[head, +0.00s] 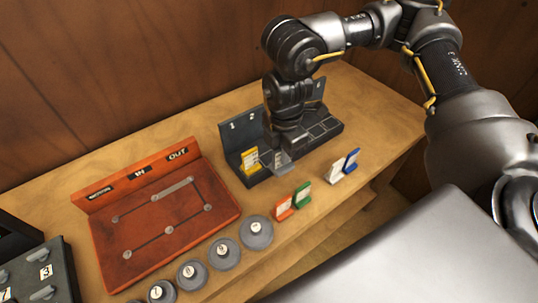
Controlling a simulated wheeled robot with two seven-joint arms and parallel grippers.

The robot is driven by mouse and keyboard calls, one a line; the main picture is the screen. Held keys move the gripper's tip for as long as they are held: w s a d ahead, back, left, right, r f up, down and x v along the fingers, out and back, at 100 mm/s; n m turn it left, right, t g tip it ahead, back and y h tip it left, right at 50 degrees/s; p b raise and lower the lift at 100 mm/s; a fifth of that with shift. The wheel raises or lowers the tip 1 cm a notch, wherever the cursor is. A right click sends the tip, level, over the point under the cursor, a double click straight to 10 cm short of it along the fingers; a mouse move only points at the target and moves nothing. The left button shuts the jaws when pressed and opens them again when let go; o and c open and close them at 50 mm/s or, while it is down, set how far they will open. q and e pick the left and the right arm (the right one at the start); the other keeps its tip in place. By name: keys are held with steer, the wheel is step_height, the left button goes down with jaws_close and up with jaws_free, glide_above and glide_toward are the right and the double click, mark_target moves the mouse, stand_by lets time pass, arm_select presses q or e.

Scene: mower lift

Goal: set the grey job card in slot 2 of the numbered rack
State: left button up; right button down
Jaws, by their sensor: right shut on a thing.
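The dark numbered rack (229,141) stands near the middle of the bench, its right part largely hidden behind my right arm. A yellow card (249,161) stands in its leftmost slot. My right gripper (284,151) points down at the rack and is shut on the grey job card (283,166). The card is low at the rack's front, right of the yellow card. Its lower edge is unclear, so I cannot tell whether it is seated in a slot or held above it. My left gripper is not in view.
Red (283,207), green (302,195), white (335,173) and blue (351,160) cards stand in front of the rack. A red tray (215,216) lies left of it. Several round numbered weights (256,237) line the front edge. A dark numbered block (62,268) is at far left.

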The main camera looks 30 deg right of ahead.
steer(key=shift+r, duration=0.1)
steer(key=shift+w, duration=0.2)
steer(key=w+d+f+p, duration=0.1)
steer(key=w+f, duration=0.2)
steer(key=w, duration=0.1)
steer(key=w+d+f+p, duration=0.1)
steer(key=w+f, duration=0.2)
steer(key=w, duration=0.1)
steer(key=w+d+f+p, duration=0.1)
steer(key=w+f, duration=0.2)
steer(key=w, duration=0.2)
steer(key=shift+d+f, duration=0.2)
steer(key=shift+f, duration=0.1)
steer(key=shift+f+p, duration=0.35)
steer(key=shift+f, duration=1.2)
steer(key=shift+w+f, duration=0.1)
steer(key=shift+f, duration=0.1)
steer(key=shift+f, duration=0.1)
